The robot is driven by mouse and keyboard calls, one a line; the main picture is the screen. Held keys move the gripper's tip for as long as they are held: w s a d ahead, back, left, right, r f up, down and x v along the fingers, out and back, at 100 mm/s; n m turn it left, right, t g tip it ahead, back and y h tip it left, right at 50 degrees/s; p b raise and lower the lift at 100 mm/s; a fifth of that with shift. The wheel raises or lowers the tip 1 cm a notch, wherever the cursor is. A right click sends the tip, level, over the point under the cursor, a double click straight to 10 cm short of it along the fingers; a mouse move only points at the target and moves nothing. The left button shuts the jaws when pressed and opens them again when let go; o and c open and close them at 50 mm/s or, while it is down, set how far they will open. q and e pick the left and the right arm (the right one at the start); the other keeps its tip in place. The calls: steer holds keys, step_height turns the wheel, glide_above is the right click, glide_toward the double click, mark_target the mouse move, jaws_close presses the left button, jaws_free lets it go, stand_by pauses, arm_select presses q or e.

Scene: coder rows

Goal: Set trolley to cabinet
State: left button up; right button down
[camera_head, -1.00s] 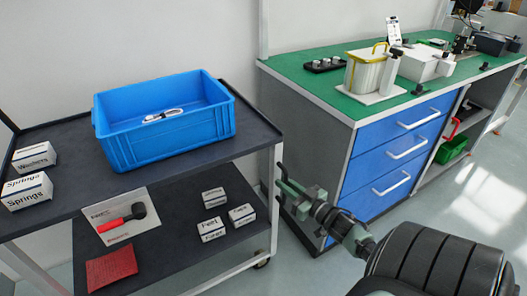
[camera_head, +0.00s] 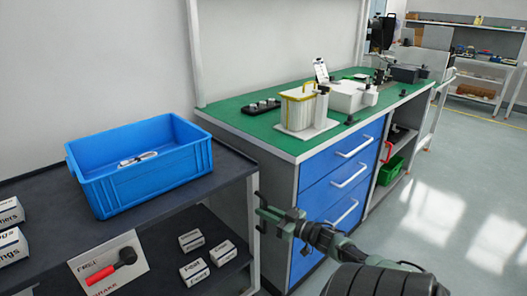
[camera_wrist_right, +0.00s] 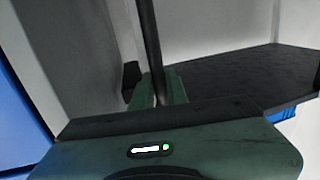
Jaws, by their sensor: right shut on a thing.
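The trolley (camera_head: 228,172) has dark shelves and pale posts and stands at the left in the head view. The cabinet (camera_head: 283,178), with blue drawers and a green top, stands just right of it. The trolley's front right post appears slightly left of the cabinet's front corner. Whether they touch is hidden. My right gripper (camera_head: 268,216) is at the trolley's right end, shut on its dark upright handle (camera_head: 257,204). In the right wrist view the dark bar (camera_wrist_right: 150,50) runs down between the fingers. My left gripper is not in view.
A blue bin (camera_head: 140,185) with a small white item is on the trolley's top shelf. A yellow-trimmed container (camera_head: 298,108) stands on the cabinet. Floor (camera_head: 440,215) at right is clear.

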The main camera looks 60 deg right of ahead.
steer(key=shift+d+r, duration=0.1)
steer(key=shift+d, duration=0.15)
steer(key=c, duration=1.4)
jaws_free()
steer(key=shift+s+d, duration=0.1)
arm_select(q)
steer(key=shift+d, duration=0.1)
arm_select(e)
steer(key=shift+s, duration=0.1)
